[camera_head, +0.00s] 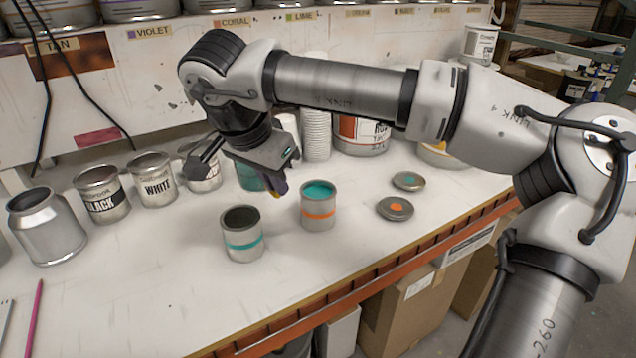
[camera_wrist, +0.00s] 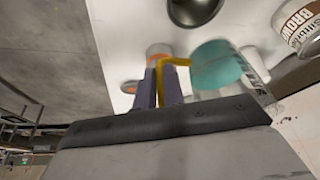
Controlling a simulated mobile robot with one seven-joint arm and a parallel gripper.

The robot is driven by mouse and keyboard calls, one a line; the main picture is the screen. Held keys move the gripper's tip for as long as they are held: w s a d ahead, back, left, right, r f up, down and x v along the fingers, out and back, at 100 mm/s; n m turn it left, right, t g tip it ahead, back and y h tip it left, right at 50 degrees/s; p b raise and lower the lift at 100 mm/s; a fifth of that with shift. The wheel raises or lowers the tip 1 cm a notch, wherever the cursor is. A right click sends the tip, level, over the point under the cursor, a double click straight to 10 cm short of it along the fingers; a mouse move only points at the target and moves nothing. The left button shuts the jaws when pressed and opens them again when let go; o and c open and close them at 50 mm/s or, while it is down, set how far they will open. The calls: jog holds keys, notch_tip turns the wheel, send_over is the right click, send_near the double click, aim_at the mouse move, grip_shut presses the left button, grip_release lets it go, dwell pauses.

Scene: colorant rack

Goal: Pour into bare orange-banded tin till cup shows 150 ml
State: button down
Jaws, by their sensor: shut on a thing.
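My gripper (camera_head: 277,187) is shut on the yellow handle (camera_wrist: 171,62) of a clear cup (camera_wrist: 218,66) holding teal liquid. In the head view the cup (camera_head: 249,178) is partly hidden behind my gripper, above the bench and left of the orange-banded tin. Its scale cannot be read, and its tilt is unclear. The open orange-banded tin (camera_head: 318,212) stands upright with teal showing inside. It also appears beyond my fingers (camera_wrist: 160,82) in the wrist view (camera_wrist: 158,50). A teal-banded tin (camera_head: 243,244) stands open in front, dark inside.
Lids with an orange dot (camera_head: 395,209) and a teal dot (camera_head: 408,181) lie right of the tins. Black (camera_head: 102,197) and white (camera_head: 153,180) cans and a metal canister (camera_head: 47,226) stand left. A stack of cups (camera_head: 316,125) stands behind.

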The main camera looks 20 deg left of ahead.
notch_tip(320, 180, up, 5)
jog(key=p, duration=0.4)
jog(key=shift+r, duration=0.1)
jog(key=shift+s, duration=0.1)
